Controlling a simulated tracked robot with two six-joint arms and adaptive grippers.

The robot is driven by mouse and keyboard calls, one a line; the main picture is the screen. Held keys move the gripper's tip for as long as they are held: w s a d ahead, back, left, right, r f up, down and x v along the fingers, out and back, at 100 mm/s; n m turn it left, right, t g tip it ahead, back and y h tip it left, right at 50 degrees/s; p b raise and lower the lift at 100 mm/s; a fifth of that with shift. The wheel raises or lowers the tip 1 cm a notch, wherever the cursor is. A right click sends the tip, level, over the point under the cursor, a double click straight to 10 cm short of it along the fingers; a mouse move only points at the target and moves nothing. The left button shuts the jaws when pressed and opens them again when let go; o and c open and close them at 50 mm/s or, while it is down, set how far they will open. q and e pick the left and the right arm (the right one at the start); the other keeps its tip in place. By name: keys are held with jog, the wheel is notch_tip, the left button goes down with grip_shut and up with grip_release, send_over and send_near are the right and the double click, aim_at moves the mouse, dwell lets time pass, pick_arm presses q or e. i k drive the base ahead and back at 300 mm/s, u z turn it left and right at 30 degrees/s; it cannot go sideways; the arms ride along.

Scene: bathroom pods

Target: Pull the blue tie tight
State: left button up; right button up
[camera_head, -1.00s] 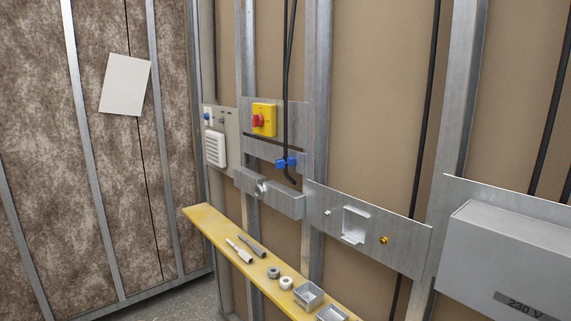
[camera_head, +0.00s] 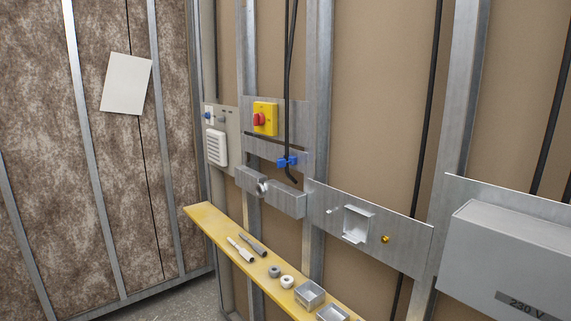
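The blue tie (camera_head: 287,161) sits around the black cable (camera_head: 288,110) on the metal plate below the yellow switch box, in the middle of the view. It shows as small blue blocks on both sides of the cable. I cannot tell how tightly it wraps the cable. The cable's lower end bends to the right just below the tie. Neither of my grippers shows in this view.
A yellow shelf (camera_head: 225,231) holds tools, round fittings and small metal boxes. A yellow box with a red knob (camera_head: 264,118) is above the tie. A grey 230 V box (camera_head: 510,258) stands out at right. A white sheet (camera_head: 126,84) hangs at left.

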aim_at(281, 163)
jog(key=u, duration=0.55)
jog(key=k, duration=1.3)
jog(key=u, duration=0.65)
jog(key=i, duration=1)
jog(key=z, duration=0.6)
jog(key=i, duration=1.55)
jog(key=z, duration=0.55)
